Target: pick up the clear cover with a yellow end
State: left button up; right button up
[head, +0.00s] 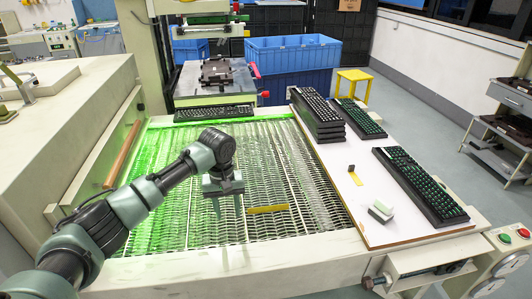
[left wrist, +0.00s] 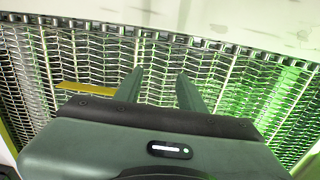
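A yellow strip (head: 268,209), which looks like the yellow end of the clear cover, lies on the metal mesh belt near its front edge. Its clear part cannot be made out against the mesh. My left gripper (head: 230,207) is above the belt, pointing down, just left of the yellow strip. In the left wrist view the two fingers (left wrist: 158,88) are apart with nothing between them. My right gripper is not in view.
A white side table (head: 385,230) on the right holds black keyboards (head: 420,185), a small yellow and black piece (head: 355,177) and a pale block (head: 381,211). Another keyboard (head: 214,113) lies at the belt's far end. The mesh belt (head: 170,220) is otherwise clear.

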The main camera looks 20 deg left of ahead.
aim_at(265, 192)
jog(key=i, duration=1.15)
